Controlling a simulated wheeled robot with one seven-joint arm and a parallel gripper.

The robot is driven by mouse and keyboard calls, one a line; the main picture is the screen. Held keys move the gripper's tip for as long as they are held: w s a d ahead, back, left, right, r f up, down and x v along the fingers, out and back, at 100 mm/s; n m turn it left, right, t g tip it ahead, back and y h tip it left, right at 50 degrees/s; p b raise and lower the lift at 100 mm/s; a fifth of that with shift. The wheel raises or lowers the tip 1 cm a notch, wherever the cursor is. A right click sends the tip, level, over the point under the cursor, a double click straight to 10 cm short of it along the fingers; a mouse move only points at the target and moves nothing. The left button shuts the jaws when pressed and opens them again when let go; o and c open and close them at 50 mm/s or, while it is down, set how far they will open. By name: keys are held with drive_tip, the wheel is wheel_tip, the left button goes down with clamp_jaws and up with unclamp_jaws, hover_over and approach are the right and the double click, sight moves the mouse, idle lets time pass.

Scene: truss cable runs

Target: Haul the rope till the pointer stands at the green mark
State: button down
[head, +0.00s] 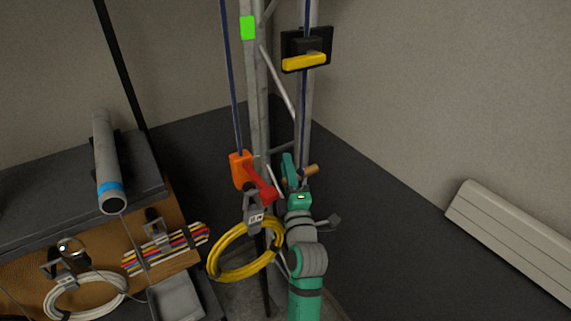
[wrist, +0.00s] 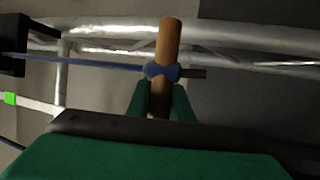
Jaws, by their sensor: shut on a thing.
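My gripper (head: 298,174) is shut on a wooden handle (head: 312,169) at the lower end of the blue rope (head: 304,110). In the wrist view, the green fingers (wrist: 162,103) close around the handle (wrist: 170,38), just below the rope's blue knot (wrist: 162,72). A second blue rope length (head: 232,80) runs down to an orange block (head: 240,168). A red pointer-like piece (head: 262,188) slants from the block to the lower right. The green mark (head: 247,28) is on the truss upright, well above the block; it also shows in the wrist view (wrist: 10,98).
A black plate with a yellow lever (head: 304,63) sits on the right rope run. A yellow cable coil (head: 245,250) hangs beside my arm. A bench with a grey tube (head: 108,165) stands left; a white ribbed unit (head: 515,230) is at right.

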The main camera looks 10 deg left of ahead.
drive_tip(key=c, duration=1.6)
unclamp_jaws()
drive_tip(key=shift+s, duration=0.1)
drive_tip(key=v, duration=1)
drive_tip(key=shift+s+d, duration=0.15)
drive_tip(key=shift+s, duration=0.1)
